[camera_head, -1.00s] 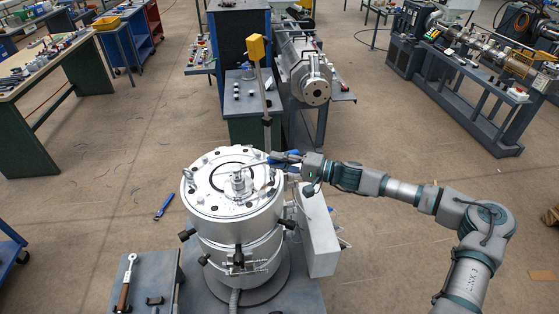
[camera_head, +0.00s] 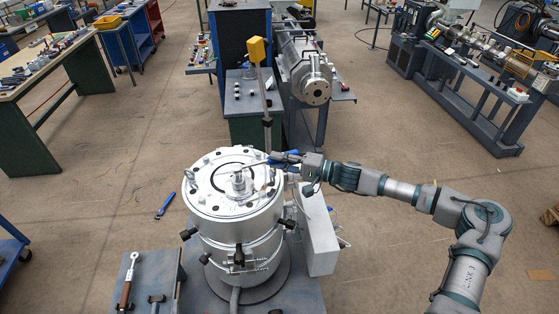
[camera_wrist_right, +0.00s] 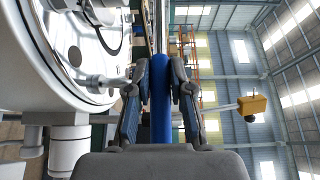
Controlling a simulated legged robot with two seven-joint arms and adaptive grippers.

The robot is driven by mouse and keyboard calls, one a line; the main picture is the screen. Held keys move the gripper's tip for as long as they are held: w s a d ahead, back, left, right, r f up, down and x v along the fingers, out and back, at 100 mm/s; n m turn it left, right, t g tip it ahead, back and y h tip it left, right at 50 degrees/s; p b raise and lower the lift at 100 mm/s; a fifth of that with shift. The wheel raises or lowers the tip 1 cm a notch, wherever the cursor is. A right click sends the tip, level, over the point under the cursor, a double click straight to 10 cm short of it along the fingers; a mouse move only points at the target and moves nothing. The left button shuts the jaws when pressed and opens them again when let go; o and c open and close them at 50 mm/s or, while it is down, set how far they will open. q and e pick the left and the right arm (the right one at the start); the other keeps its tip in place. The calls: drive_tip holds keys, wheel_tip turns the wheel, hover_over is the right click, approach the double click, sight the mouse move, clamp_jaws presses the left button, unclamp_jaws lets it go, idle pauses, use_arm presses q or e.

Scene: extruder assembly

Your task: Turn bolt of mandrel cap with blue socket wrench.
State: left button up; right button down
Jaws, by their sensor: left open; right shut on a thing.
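The mandrel cap (camera_head: 213,190) is the round silver top of a large upright cylinder in the head view. Its raised central bolt (camera_head: 239,181) stands in the middle. My right gripper (camera_head: 287,157) is at the cap's upper right edge, shut on the blue socket wrench (camera_wrist_right: 161,100). In the right wrist view, the blue handle lies between the two fingers (camera_wrist_right: 161,75), beside the cap's rim. The wrench's shank is thin and silvery. I cannot tell whether its socket sits on the bolt. My left gripper is not in view.
A grey box (camera_head: 318,230) is fixed right of the cylinder. Black clamp knobs (camera_head: 238,256) stick out around its side. A brown-handled ratchet (camera_head: 127,282) lies on the front left table. A blue tool (camera_head: 164,206) lies on the floor. A yellow box on a post (camera_head: 257,50) stands behind.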

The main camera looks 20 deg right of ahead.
drive_tip(key=shift+r, duration=0.1)
drive_tip(key=shift+r+p, duration=0.15)
drive_tip(key=shift+p, duration=0.55)
drive_tip(key=shift+r+p, duration=0.55)
drive_tip(key=shift+p, duration=0.45)
